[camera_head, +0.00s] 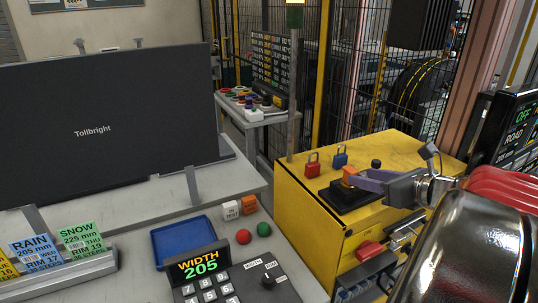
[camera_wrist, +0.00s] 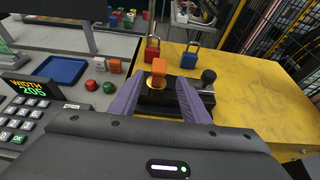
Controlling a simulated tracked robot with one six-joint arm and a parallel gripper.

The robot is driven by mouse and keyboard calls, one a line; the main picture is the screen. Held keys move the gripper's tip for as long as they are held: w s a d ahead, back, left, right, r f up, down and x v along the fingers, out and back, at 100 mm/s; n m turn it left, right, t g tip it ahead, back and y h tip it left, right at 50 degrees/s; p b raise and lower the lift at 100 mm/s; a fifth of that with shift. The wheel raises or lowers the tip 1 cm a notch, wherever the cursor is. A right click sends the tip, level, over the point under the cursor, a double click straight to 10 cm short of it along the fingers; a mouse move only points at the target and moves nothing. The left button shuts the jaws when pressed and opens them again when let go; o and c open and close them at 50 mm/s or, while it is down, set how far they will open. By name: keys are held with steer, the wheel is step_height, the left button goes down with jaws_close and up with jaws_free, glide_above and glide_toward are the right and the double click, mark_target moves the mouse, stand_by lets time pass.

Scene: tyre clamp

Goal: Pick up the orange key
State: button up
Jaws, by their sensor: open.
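The orange key (camera_head: 349,174) stands upright on a black base (camera_head: 352,198) on top of the yellow cabinet. In the wrist view the key (camera_wrist: 159,67) shows as an orange block above a brass-coloured round part. My gripper (camera_head: 360,181) has purple fingers, and in the wrist view my gripper (camera_wrist: 157,90) is open. The fingers lie to the left and right of the key, with a gap on each side. Their tips reach close to the key. The head view does not show clearly how far they reach around it.
A red padlock (camera_head: 312,168) and a blue padlock (camera_head: 340,160) stand behind the key. A black knob (camera_wrist: 209,76) is close to the right finger. The yellow cabinet top (camera_head: 405,150) is clear on the right. A blue tray (camera_head: 187,243) lies on the grey desk at left.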

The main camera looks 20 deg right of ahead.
steer(key=shift+x, duration=2.65)
steer(key=shift+x, duration=2.6)
steer(key=shift+s+a+f, duration=0.1)
steer(key=shift+a+f, duration=0.05)
steer(key=shift+f, duration=0.05)
steer(key=shift+c, duration=0.4)
jaws_close()
